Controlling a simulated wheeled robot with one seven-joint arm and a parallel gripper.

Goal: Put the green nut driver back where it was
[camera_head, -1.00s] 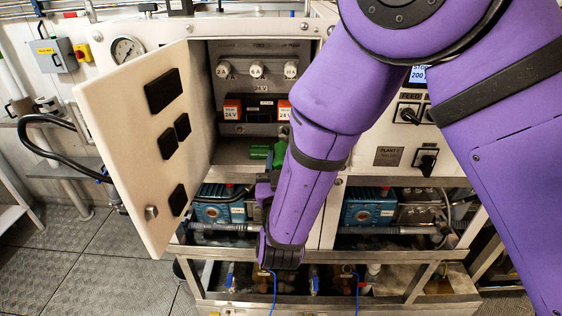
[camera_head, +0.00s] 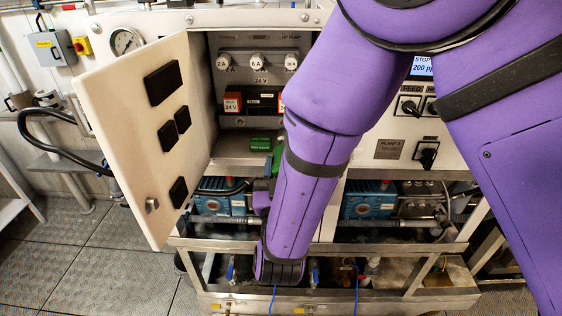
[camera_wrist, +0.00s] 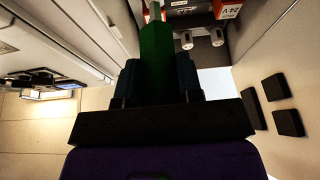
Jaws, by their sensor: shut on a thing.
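The green nut driver (camera_wrist: 156,55) stands between the fingers of my gripper (camera_wrist: 158,78) in the wrist view, its handle in the jaws and its pale shaft pointing away from me. My gripper is shut on it. In the head view a strip of the green handle (camera_head: 277,160) shows beside my forearm, in front of the lower part of the open cabinet (camera_head: 240,146). My arm hides most of the gripper there. I cannot see an empty holder for the driver.
The cabinet door (camera_head: 135,135) stands open at the left. Inside are fuse holders (camera_head: 258,62), relays (camera_head: 232,104) and a green terminal block (camera_head: 261,144). Blue pumps (camera_head: 368,200) and a metal frame rail (camera_head: 400,249) lie below.

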